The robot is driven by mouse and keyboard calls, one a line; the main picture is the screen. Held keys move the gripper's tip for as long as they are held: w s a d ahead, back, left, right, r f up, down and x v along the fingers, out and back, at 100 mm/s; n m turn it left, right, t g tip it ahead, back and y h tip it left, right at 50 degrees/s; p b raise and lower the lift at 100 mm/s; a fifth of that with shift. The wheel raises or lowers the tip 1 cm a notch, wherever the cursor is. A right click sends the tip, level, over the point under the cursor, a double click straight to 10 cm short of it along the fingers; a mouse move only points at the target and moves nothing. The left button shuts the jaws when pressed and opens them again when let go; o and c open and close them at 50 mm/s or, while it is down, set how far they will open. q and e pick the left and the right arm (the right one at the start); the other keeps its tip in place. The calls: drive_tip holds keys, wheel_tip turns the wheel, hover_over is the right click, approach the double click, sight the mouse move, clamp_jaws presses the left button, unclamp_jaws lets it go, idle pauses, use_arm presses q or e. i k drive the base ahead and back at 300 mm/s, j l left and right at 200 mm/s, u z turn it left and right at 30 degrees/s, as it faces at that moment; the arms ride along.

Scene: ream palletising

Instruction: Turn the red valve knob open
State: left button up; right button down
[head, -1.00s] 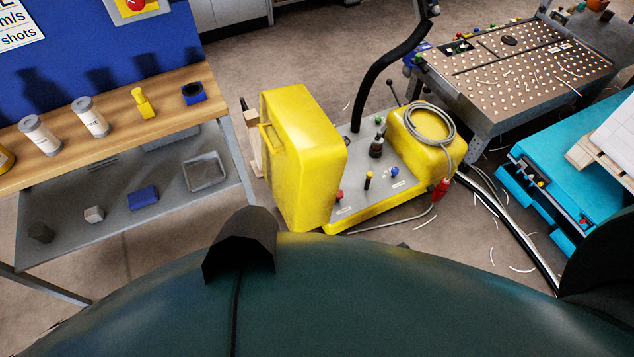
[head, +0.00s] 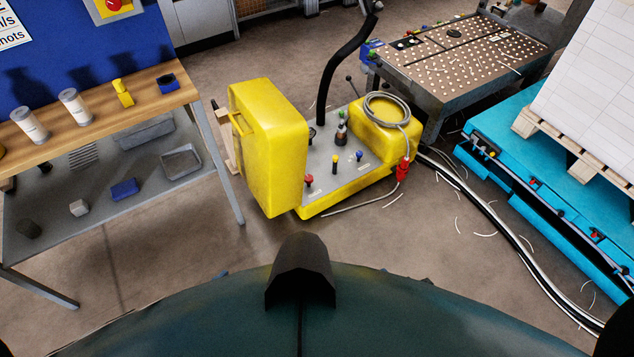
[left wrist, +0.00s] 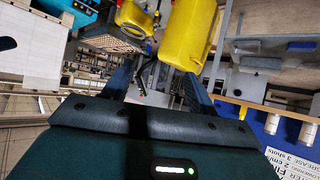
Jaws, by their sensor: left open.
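A small red knob (head: 309,181) stands on the grey deck (head: 322,188) of a yellow machine (head: 268,150), at its front edge beside the tall yellow housing. Knobs in yellow (head: 335,160), blue (head: 359,156) and green (head: 342,114) stand on the same deck. My left gripper (left wrist: 157,72) shows only in the left wrist view, open, with nothing between its fingers. The yellow machine (left wrist: 188,35) appears beyond the fingertips there, apart from them; I cannot make out the red knob in that view. My right gripper is in neither view.
A wooden-topped workbench (head: 95,112) with cans stands at the left. A perforated table (head: 460,60) stands behind right, and a blue unit (head: 545,185) bearing a loaded pallet at the right. Cables (head: 500,260) cross the floor. Floor before the machine looks clear.

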sight(308, 178)
drive_tip(key=i+l, duration=0.2)
drive_tip(key=l, duration=0.15)
drive_tip(key=i+l+u, duration=0.15)
drive_tip(key=l, duration=0.2)
drive_tip(key=i+l, duration=0.15)
drive_tip(key=l, duration=0.2)
drive_tip(key=i+l+u, duration=0.15)
drive_tip(key=l, duration=0.2)
drive_tip(key=i+l, duration=0.15)
drive_tip(key=l, duration=0.25)
drive_tip(key=i+l+u, duration=0.1)
drive_tip(key=l, duration=0.3)
drive_tip(key=i+l+u, duration=0.1)
drive_tip(key=l, duration=0.3)
drive_tip(key=i+l, duration=0.2)
drive_tip(key=l, duration=0.2)
drive_tip(key=i+l+u, duration=0.1)
drive_tip(key=l, duration=0.3)
drive_tip(key=i+l+u, duration=0.15)
drive_tip(key=i+l, duration=0.15)
drive_tip(key=i+j, duration=0.15)
drive_tip(key=i, duration=0.15)
drive_tip(key=i+j, duration=0.2)
drive_tip(key=i, duration=0.15)
